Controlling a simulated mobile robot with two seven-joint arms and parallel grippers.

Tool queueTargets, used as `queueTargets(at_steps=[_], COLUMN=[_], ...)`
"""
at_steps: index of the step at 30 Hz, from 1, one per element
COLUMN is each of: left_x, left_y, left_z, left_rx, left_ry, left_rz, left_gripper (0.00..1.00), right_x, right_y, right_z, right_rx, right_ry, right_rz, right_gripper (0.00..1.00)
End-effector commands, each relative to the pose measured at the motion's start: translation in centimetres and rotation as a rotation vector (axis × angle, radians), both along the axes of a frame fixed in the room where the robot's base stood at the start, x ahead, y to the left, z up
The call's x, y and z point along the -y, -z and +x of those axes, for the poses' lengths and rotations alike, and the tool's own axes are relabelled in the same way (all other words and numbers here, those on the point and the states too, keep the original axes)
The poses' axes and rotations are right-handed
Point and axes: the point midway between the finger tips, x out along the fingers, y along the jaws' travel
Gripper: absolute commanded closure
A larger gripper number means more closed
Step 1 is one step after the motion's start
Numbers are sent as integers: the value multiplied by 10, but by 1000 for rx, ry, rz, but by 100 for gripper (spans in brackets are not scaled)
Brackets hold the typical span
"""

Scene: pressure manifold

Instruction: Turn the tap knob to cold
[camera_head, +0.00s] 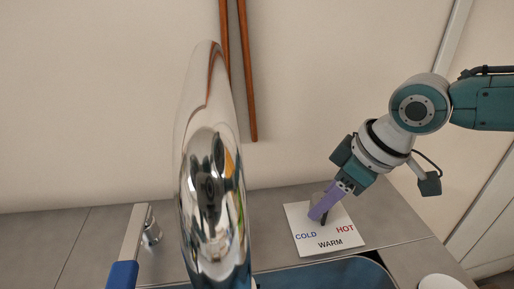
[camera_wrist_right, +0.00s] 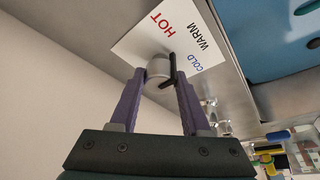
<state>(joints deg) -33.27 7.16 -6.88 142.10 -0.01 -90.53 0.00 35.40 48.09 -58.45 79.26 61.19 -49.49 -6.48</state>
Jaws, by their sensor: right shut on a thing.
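The tap knob is a small grey cylinder (camera_wrist_right: 158,70) with a black pointer (camera_wrist_right: 172,70), on a white card (camera_head: 350,234) marked COLD, WARM and HOT. In the head view the gripper hides most of the knob; the black pointer shows below the fingers, on the side of WARM, but its exact direction is hard to tell. My right gripper (camera_head: 320,208) reaches down from the upper right. In the right wrist view its purple fingers (camera_wrist_right: 158,84) sit on either side of the knob, shut on it. My left gripper is not in view.
A tall chrome tap (camera_head: 210,200) stands in front of the counter, left of the card. A blue basin (camera_head: 335,275) lies below the card. A grey and blue bar-shaped thing (camera_head: 125,260) is at the left. Brown sticks (camera_head: 248,80) are against the wall. A white round thing (camera_head: 440,282) is at the lower right.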

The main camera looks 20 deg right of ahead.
Motion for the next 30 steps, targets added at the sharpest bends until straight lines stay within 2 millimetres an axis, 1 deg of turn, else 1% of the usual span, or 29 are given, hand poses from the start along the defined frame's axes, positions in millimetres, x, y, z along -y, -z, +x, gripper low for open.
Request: queueTargets(at_steps=[4,8,14,24,30], left_x=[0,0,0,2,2], left_y=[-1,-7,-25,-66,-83], left_z=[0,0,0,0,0], left_rx=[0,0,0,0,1], left_ry=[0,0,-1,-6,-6], left_rz=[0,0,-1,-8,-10], left_gripper=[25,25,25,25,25], right_x=[0,-1,-2,-5,-6], right_y=[-1,-2,-5,-6,-4], right_z=[0,0,-1,-2,-2], right_rx=[0,-1,-3,-5,-4], right_ry=[4,26,119,412,603], right_rz=[1,2,3,4,4], right_gripper=[100,100,100,100,100])
